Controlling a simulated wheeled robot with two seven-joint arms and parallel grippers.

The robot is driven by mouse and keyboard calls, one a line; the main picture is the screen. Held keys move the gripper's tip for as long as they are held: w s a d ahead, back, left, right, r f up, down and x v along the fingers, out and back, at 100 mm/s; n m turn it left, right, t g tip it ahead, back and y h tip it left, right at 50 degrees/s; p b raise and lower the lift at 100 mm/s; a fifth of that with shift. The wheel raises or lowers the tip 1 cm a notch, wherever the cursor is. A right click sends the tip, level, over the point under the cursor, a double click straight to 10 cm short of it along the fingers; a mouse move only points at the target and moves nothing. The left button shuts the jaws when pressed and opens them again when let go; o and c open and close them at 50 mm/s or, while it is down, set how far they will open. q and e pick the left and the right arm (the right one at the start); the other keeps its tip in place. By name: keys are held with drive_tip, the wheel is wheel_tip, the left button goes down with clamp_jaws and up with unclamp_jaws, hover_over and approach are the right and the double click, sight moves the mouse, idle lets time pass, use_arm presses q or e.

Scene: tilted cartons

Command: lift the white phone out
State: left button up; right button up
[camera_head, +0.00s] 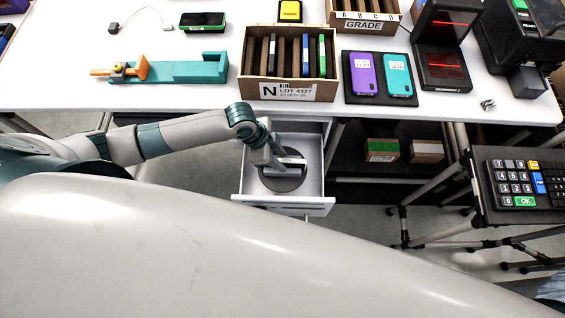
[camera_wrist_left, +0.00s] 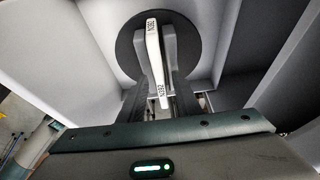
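The white phone (camera_wrist_left: 153,45), a thin slab with a printed label on its edge, stands on edge on a dark round base (camera_wrist_left: 205,45) in an open drawer (camera_head: 321,178). A grey upright piece (camera_wrist_left: 171,45) stands beside it. My left gripper (camera_wrist_left: 160,88) reaches down into the drawer with its dark fingers apart, one on each side of the phone. A gap shows on the phone's right side; contact on the left cannot be told. In the head view my left gripper (camera_head: 277,158) partly hides the phone (camera_head: 293,161). My right gripper is not in view.
The drawer walls surround the gripper closely. The white table (camera_head: 210,95) above holds a carton of upright devices (camera_head: 250,64), a black tray with purple and teal phones (camera_head: 380,98) and a teal fixture (camera_head: 190,71). A keypad (camera_head: 515,183) stands right.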

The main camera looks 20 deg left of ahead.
sight(287, 160)
use_arm(q)
clamp_jaws()
drive_tip(key=shift+r, duration=0.1)
drive_tip(key=shift+r, duration=0.4)
wheel_tip(287, 160, up, 3)
drive_tip(key=shift+r+b, duration=0.15)
drive_tip(key=shift+b, duration=0.65)
drive_tip(key=w+d+r+b, duration=0.2)
drive_tip(key=d+r, duration=0.4)
drive_tip(key=d, duration=0.5)
drive_tip(key=shift+w+d+r+b, duration=0.2)
drive_tip(key=shift+w+r+b, duration=0.1)
drive_tip(key=shift+r+b, duration=0.1)
drive_tip(key=shift+r, duration=0.1)
